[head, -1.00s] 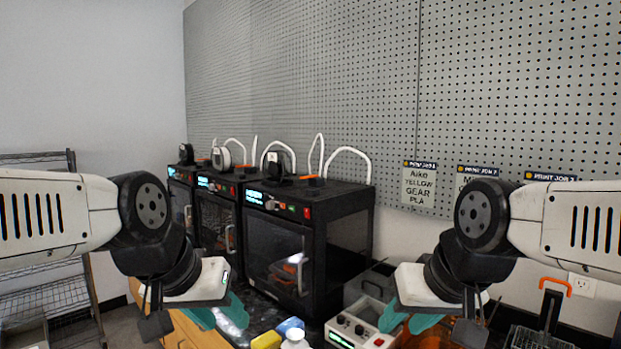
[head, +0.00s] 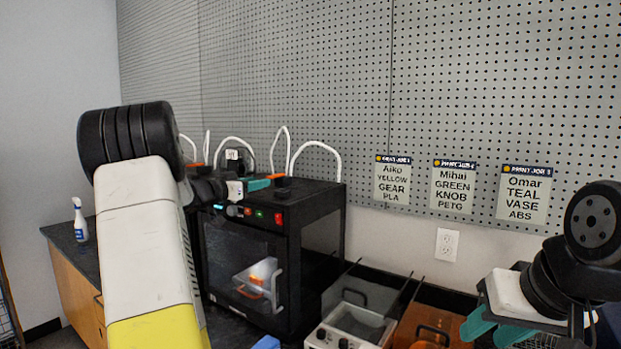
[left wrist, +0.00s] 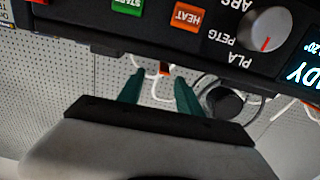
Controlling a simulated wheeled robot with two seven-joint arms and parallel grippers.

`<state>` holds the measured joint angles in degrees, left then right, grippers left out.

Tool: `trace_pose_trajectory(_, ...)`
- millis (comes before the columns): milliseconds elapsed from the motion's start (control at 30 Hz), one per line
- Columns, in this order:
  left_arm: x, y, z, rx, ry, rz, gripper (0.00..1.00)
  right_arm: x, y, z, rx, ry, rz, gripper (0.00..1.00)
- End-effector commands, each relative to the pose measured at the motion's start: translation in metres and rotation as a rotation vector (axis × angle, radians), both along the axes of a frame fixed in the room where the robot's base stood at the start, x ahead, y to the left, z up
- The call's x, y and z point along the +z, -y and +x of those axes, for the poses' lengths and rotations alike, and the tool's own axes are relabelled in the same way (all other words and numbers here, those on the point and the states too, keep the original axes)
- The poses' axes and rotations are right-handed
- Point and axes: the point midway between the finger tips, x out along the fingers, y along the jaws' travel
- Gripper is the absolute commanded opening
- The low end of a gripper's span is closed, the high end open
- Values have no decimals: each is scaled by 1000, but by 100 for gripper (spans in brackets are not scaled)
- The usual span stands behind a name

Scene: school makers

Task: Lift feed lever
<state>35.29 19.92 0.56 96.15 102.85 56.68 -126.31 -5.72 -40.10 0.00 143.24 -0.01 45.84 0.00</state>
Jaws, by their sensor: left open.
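My left gripper (head: 258,184) is open, its teal fingertips over the top front edge of the nearest black printer (head: 320,230). A small orange lever (head: 277,176) sits on the black block on that printer's top, just right of the fingertips. In the left wrist view a small orange piece (left wrist: 165,68), probably this lever, shows between the two teal fingers (left wrist: 160,92), partly hidden by the panel edge. I cannot tell whether they touch it. My right gripper (head: 497,329) is open and empty at lower right, away from the printers.
The printer's panel (left wrist: 190,20) with buttons and a material knob (left wrist: 262,30) is close to the left gripper. White tubes (head: 318,150) arch above the printers. A control box (head: 345,335) and an orange bin (head: 432,325) stand right of the printer. A spray bottle (head: 80,220) stands far left.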

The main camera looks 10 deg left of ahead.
Motion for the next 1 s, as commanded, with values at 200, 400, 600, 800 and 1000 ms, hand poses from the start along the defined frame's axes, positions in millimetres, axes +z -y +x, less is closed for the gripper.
trace_pose_trajectory(200,-1,-7,18,21,24,12,42,0,0,0,0,0,0,36)
trace_pose_trajectory(400,-1,5,49,20,23,10,42,0,0,0,0,0,0,36)
trace_pose_trajectory(600,-1,13,71,20,22,10,42,0,0,0,0,0,0,36)
trace_pose_trajectory(800,0,15,77,21,22,11,42,0,0,0,0,0,0,36)
trace_pose_trajectory(1000,0,15,77,21,22,10,34,0,0,0,0,0,0,36)
